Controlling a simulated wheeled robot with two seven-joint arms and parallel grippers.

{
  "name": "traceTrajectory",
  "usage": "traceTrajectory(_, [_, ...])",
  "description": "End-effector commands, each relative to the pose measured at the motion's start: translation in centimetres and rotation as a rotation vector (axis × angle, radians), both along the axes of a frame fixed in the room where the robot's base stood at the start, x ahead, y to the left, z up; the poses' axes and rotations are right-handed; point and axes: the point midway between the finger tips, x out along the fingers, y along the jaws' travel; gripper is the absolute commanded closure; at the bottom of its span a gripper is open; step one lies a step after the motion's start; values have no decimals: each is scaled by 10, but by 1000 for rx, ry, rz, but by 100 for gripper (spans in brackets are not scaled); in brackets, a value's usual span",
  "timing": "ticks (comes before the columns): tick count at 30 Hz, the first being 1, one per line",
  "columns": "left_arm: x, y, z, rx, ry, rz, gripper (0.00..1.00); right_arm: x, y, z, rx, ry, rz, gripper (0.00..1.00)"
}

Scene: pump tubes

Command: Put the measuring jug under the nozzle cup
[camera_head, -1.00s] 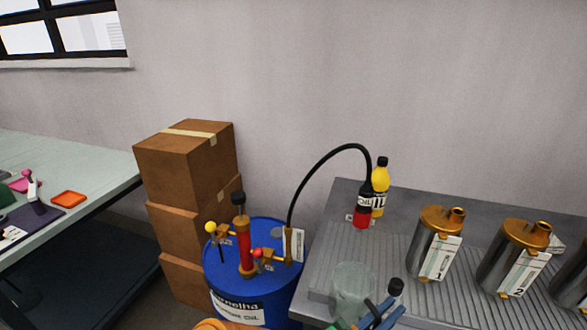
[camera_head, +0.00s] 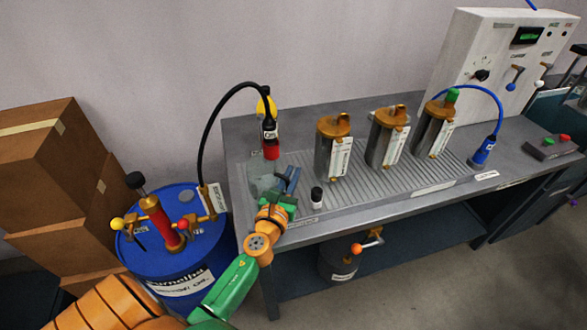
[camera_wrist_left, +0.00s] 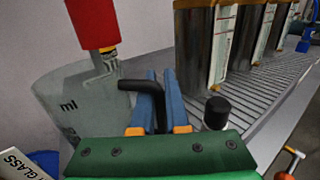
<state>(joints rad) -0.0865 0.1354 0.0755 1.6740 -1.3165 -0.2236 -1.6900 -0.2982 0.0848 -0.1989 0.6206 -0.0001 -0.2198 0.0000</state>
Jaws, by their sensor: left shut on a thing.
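The clear measuring jug (camera_head: 263,180) stands upright at the left end of the bench; its "ml" marking shows in the left wrist view (camera_wrist_left: 62,108). My left gripper (camera_head: 291,180) is shut on its black handle (camera_wrist_left: 140,92), with the blue fingers on either side. The red and black nozzle cup (camera_head: 271,148) hangs on a black hose just above and behind the jug in the head view. In the left wrist view the red cup (camera_wrist_left: 95,22) overlaps the jug's rim; I cannot tell if it is centred over the opening. My right gripper is out of view.
A small black-capped bottle (camera_head: 317,197) stands right of my left gripper. Metal canisters (camera_head: 333,150) stand farther right on the ribbed bench top (camera_head: 300,168). A blue drum (camera_head: 150,240) with a pump stands left of the bench.

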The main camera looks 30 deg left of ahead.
Motion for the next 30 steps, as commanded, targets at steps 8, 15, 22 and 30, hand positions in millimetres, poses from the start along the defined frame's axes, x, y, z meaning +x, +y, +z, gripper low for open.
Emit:
traceTrajectory(8, [25, 7, -18, -1, -1, -1, 100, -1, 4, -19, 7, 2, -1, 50])
traceTrajectory(15, [25, 7, -17, 0, -1, -1, 100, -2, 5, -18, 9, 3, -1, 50])
traceTrajectory(22, [25, 7, -18, 0, 0, 0, 58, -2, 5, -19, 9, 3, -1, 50])
traceTrajectory(30, [25, 7, -15, 0, -1, 0, 58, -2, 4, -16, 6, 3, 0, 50])
